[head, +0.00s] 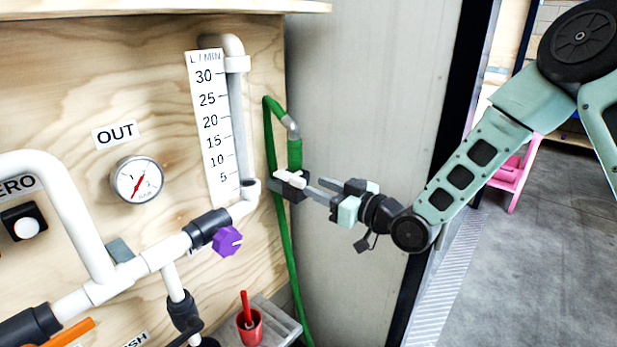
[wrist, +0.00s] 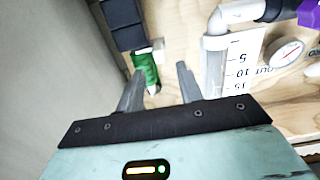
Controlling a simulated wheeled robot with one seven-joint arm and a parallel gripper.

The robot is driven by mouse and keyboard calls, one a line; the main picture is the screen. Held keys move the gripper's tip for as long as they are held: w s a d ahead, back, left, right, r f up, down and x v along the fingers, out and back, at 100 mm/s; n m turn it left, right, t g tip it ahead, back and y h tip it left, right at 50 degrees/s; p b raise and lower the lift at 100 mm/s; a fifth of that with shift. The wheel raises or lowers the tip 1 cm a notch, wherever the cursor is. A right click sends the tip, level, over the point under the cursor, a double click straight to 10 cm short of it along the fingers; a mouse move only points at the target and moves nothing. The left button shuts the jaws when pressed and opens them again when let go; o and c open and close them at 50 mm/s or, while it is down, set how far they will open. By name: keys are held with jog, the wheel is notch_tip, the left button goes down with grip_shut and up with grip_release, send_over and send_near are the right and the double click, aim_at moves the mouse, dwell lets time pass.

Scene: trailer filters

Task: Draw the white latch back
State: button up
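The white latch (head: 289,179) is a small pale bar on a black block (head: 296,190) at the lower end of the green hose fitting (head: 294,153), by the right edge of the plywood panel. In the wrist view the black block (wrist: 122,22) and green fitting (wrist: 146,68) show just beyond the fingers, with small white bits beside them. My gripper (head: 314,187) reaches in from the right, its fingertips close to the block and latch. In the wrist view its two fingers (wrist: 160,68) are spread apart with nothing clamped between them. I cannot tell whether a finger touches the latch.
A green hose (head: 285,250) hangs below the block. To the left are a white flow scale (head: 212,125), white piping (head: 160,253), a purple knob (head: 227,241) and a gauge (head: 137,180). A red cup (head: 250,329) stands below. A grey wall (head: 360,100) is behind my gripper.

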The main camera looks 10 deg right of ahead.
aim_at(301, 188)
jog(key=shift+p+x, duration=0.4)
jog(key=shift+x, duration=1.6)
grip_shut()
jog(key=shift+s+a+f+b, duration=0.1)
jog(key=shift+s+a+b, duration=0.8)
grip_release()
jog(key=shift+s, duration=0.1)
